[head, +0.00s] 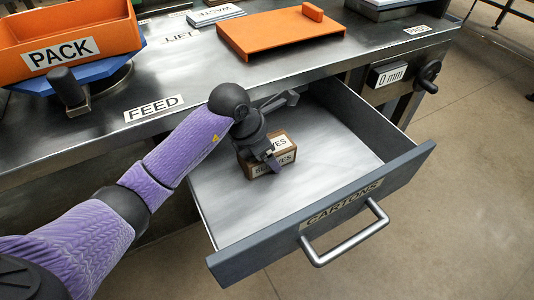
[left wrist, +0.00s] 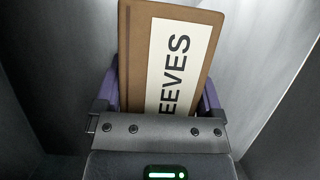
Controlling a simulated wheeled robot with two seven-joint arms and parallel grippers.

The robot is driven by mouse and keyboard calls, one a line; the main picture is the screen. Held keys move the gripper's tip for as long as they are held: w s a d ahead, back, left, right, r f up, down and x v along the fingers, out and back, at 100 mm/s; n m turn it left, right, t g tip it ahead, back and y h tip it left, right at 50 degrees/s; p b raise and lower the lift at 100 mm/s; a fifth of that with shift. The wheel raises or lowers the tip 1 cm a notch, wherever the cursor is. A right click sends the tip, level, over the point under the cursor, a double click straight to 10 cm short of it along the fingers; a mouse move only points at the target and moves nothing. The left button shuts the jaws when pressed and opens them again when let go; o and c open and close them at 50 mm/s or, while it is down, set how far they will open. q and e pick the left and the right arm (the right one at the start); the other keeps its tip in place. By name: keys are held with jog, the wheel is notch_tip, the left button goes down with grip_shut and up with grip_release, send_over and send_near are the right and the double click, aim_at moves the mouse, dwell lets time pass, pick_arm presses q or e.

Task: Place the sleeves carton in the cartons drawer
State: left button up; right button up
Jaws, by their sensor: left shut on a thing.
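The sleeves carton (head: 262,172) is a small brown box with white labels, inside the open cartons drawer (head: 340,155). My left gripper (head: 270,155) reaches down into the drawer and is shut on the carton. In the left wrist view the carton (left wrist: 170,65) stands between the purple fingers (left wrist: 160,90), its label partly covered by the gripper. I cannot tell whether the carton's underside touches the drawer floor. The drawer's front carries a CARTONS label and a metal handle (head: 345,240). My right gripper is not in view.
The drawer floor around the carton is bare. The steel bench above holds an orange PACK bin (head: 62,25), an orange lid (head: 280,35) and a FEED label (head: 154,108). A 0 mm gauge with a crank (head: 428,75) sits right of the drawer.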

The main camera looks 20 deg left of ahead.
pick_arm(q)
jog(key=o, duration=0.9)
jog(key=shift+f, duration=0.1)
jog(key=shift+o, duration=0.7)
jog(key=p+v, duration=0.6)
jog(key=v, duration=0.5)
jog(key=shift+r, duration=0.3)
jog(key=shift+s+a+r, duration=0.1)
jog(key=shift+s+r, duration=0.15)
jog(key=shift+r, duration=0.15)
jog(key=shift+f, duration=0.1)
